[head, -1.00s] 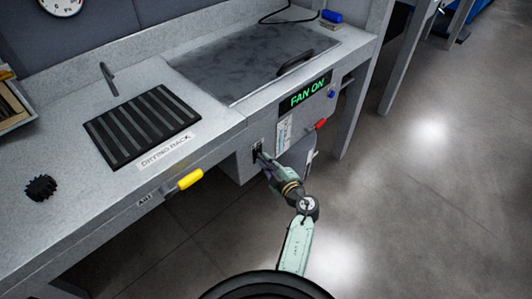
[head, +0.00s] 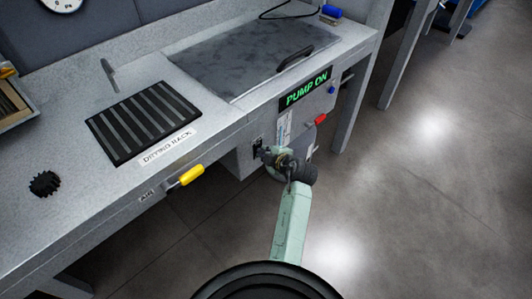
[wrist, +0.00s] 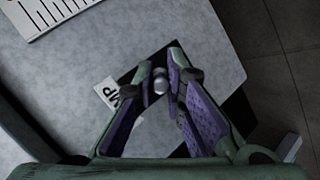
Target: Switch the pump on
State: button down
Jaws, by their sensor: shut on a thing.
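The display (head: 306,89) on the bench front reads PUMP ON in green letters. My gripper (head: 263,152) is at the dark switch plate (head: 257,143) below and left of the display. In the wrist view the fingertips of my gripper (wrist: 160,75) are closed on a small silver switch lever (wrist: 160,84). The lever stands out from a black plate (wrist: 236,112). My arm covers the area below the switch in the head view.
A yellow handle (head: 191,176) and a red handle (head: 321,119) stick out of the bench front on either side of my gripper. A blue button (head: 332,90) is right of the display. The drying rack (head: 143,120) lies on the bench top. The floor at right is open.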

jog(key=c, duration=1.9)
grip_release()
jog(key=v, duration=1.2)
jog(key=shift+a+r, duration=0.1)
